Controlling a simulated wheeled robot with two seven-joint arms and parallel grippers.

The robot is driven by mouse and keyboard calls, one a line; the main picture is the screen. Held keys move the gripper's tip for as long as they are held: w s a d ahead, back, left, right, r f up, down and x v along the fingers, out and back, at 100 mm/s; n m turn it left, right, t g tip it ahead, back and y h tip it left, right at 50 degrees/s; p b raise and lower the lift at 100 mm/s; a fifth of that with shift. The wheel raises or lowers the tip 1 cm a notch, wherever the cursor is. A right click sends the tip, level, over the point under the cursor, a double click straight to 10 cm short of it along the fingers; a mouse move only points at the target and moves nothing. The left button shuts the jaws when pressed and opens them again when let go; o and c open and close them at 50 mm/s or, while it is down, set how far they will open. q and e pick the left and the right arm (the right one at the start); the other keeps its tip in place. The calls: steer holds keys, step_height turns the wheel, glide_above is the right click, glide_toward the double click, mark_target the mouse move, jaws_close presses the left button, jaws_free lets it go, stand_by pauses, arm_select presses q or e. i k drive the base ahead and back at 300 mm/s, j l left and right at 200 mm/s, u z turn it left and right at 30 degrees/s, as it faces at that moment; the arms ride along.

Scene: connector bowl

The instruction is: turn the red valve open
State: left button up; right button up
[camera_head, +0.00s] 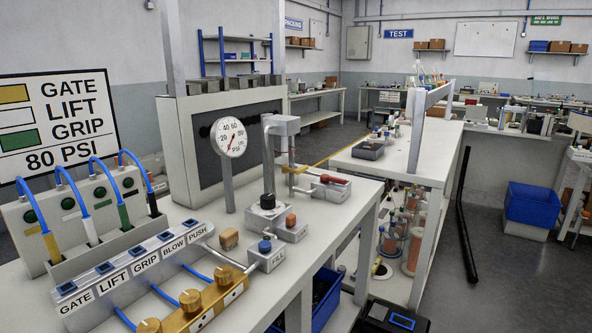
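A small red handle (334,180), which looks like the red valve, lies on top of a low grey box (332,192) near the back right edge of the near bench. It appears to lie roughly flat, and it is too small to tell whether it is open or closed. Neither of my grippers is in view, and nothing touches the red handle.
A gauge (229,137) on a post and a grey press-like stand (269,165) stand left of the valve. Labelled buttons (130,265), brass knobs (190,300) and blue hoses fill the bench's front left. A blue bin (532,205) sits right, beyond open floor.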

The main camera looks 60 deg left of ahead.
mark_target(324, 178)
steer(key=i+l+u, duration=0.1)
steer(key=i+u, duration=0.2)
steer(key=i, duration=0.15)
steer(key=i+l+u, duration=0.15)
steer(key=i+u, duration=0.15)
steer(key=i, duration=0.1)
